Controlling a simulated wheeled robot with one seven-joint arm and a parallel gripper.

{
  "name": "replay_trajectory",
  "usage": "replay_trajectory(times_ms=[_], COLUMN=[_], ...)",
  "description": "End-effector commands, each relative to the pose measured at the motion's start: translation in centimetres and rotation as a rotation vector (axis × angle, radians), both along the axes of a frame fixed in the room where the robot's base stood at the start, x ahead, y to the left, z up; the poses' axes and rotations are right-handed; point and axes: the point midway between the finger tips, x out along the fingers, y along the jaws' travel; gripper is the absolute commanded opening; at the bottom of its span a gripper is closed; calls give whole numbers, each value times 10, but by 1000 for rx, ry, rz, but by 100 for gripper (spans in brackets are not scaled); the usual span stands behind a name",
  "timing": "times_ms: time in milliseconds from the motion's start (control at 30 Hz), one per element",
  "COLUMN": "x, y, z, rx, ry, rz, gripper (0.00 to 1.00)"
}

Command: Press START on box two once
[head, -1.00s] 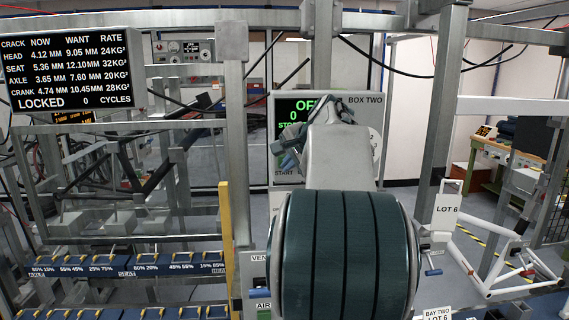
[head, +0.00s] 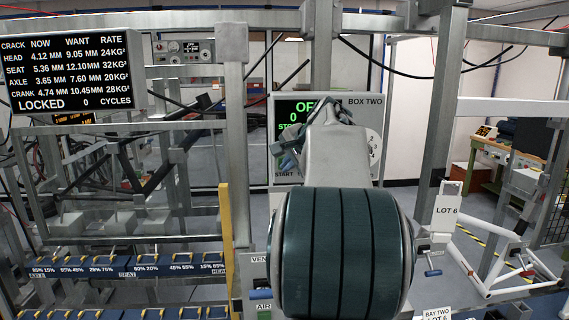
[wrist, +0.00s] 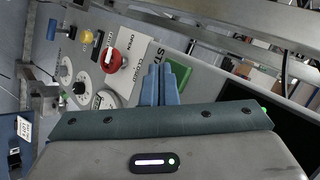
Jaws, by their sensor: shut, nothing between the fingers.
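Box two (head: 376,106) is a pale panel with a dark screen of green text, in the middle of the head view behind my arm. The START label shows low on its left face, partly covered by my arm. My gripper (head: 289,158) is in front of the box's left part. In the wrist view my blue fingers (wrist: 162,86) are shut together and empty. A green button (wrist: 180,72) lies just beyond their tips, partly hidden by them, beside lettering that begins "ST". I cannot tell whether the fingertips touch it.
In the wrist view a red knob (wrist: 114,60) marked OPEN and CLOSED, and dials, sit left of the fingers. In the head view a status screen (head: 70,74) reads LOCKED, 0 cycles. Metal posts (head: 236,150) stand either side of my arm; a white bike frame (head: 500,280) is at right.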

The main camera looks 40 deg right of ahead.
Motion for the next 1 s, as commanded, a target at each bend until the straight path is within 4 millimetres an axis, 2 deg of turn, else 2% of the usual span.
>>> replay_trajectory(times_ms=[1000], x=[7], y=[-4], z=[0], rx=[0], ry=[0], rz=[0], gripper=[0])
